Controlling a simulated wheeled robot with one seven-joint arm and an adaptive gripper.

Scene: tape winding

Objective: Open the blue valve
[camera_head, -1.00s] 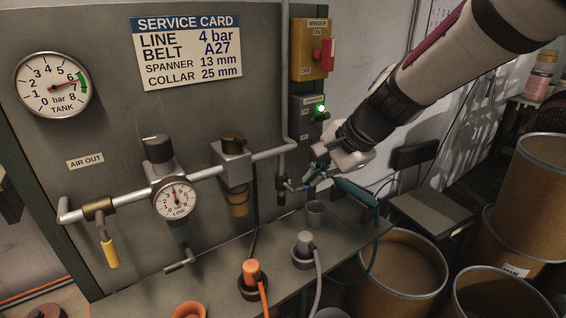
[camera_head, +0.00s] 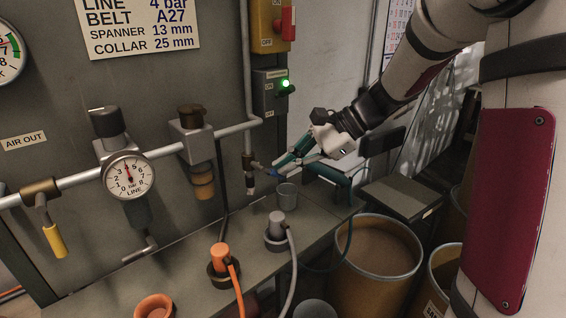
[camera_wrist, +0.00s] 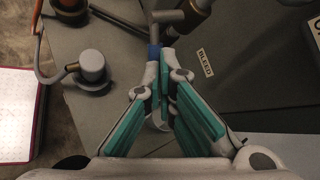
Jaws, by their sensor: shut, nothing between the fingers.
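The blue valve handle (camera_head: 273,172) is a small blue piece on the short brass-and-grey fitting at the bottom of the vertical pipe. It also shows in the wrist view (camera_wrist: 154,53), right at my fingertips and partly hidden by them. A "BLEED" label (camera_wrist: 206,62) is on the panel beside it. My gripper (camera_head: 280,169) reaches in from the right with its teal-padded fingers shut and empty. In the wrist view my fingertips (camera_wrist: 162,64) meet at the blue piece. They seem to touch it or sit just short of it; I cannot tell which.
A grey cup (camera_head: 287,197) stands on the ledge below the valve. Grey (camera_head: 277,228) and orange (camera_head: 220,258) hose plugs stand nearer. A teal tool (camera_head: 337,174) with a hose hangs behind my gripper. Drums (camera_head: 377,262) stand at right. The line gauge (camera_head: 128,176) is at left.

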